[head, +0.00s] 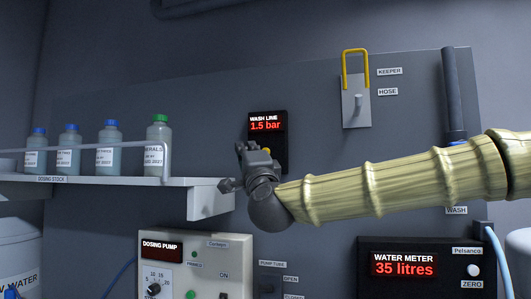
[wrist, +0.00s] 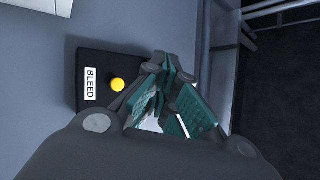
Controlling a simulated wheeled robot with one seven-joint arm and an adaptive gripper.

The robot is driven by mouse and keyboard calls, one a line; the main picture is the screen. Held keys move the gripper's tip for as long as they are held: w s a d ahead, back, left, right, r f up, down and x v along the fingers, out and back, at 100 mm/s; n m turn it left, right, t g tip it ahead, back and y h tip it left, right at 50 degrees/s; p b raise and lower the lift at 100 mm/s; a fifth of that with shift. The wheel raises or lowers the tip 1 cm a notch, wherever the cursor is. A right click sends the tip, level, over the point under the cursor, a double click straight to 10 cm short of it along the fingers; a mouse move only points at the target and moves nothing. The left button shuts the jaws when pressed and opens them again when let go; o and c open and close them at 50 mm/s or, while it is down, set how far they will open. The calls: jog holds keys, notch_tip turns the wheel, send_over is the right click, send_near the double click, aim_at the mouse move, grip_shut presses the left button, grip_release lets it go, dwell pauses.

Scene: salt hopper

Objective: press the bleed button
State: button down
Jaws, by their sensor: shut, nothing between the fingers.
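The bleed button (wrist: 117,85) is a yellow round knob on a black panel, beside a white label reading BLEED (wrist: 90,84) in the wrist view. In the head view a bit of yellow (head: 266,150) shows on the black wash line unit (head: 281,125), whose red display reads 1.5 bar. My gripper (head: 240,150) is in front of that unit's lower part and hides some of it. In the wrist view my gripper's fingers (wrist: 165,62) are shut and empty, with the fingertips to the right of the button. I cannot tell whether they touch the panel.
A shelf (head: 210,186) with several capped bottles stands left of my gripper. The dosing pump (head: 197,252) and the water meter (head: 455,252) are below. A yellow keeper (head: 355,52) over a hook is above right. A dark vertical pipe (head: 453,100) stands at right.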

jog(key=w+d+p, duration=0.2)
jog(key=w, duration=0.5)
jog(key=shift+w+d, duration=0.35)
jog(key=shift+w, duration=0.05)
jog(key=shift+w, duration=0.2)
dwell(1.2)
jog(key=shift+w+d, duration=0.15)
jog(key=shift+w, duration=0.05)
jog(key=shift+w+d, duration=0.15)
jog(key=shift+w, duration=0.35)
dwell(1.1)
jog(key=shift+s, duration=0.1)
jog(key=shift+s+a+b, duration=0.3)
jog(key=shift+s+b, duration=0.4)
jog(key=shift+s, duration=0.1)
jog(key=shift+s, duration=0.1)
